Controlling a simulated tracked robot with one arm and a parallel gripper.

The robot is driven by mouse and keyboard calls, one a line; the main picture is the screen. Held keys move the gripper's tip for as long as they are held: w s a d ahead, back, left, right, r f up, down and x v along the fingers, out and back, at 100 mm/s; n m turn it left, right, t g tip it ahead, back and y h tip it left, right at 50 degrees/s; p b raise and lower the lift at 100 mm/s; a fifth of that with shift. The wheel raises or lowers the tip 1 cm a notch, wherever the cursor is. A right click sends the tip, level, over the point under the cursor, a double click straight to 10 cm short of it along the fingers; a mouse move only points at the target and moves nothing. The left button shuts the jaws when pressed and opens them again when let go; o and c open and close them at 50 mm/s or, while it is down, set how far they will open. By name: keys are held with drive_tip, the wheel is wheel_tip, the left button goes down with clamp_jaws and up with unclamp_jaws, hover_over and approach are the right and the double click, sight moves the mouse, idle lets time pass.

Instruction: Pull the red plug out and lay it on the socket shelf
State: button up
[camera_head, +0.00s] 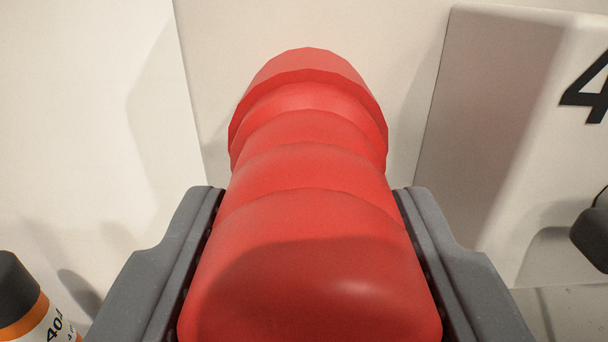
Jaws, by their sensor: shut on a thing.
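The red plug (310,160) fills the middle of the view. It has a ribbed, rounded body and a wider collar at its far end, which faces a pale wall. My gripper (309,200) is shut on the plug, with one grey finger against each side of its body. The plug's far face is hidden behind the collar, so I cannot tell whether it is in a socket or free of one. I cannot make out the socket shelf for sure.
A pale panel (497,130) with a black "4" (588,94) stands at the right. A dark part (594,232) juts in at the right edge. A white, orange and black cylinder (32,302) is at the lower left. A grey surface (570,312) shows at the lower right.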

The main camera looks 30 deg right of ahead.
drive_tip(key=b+v, duration=0.1)
drive_tip(key=v, duration=0.6)
idle(1.4)
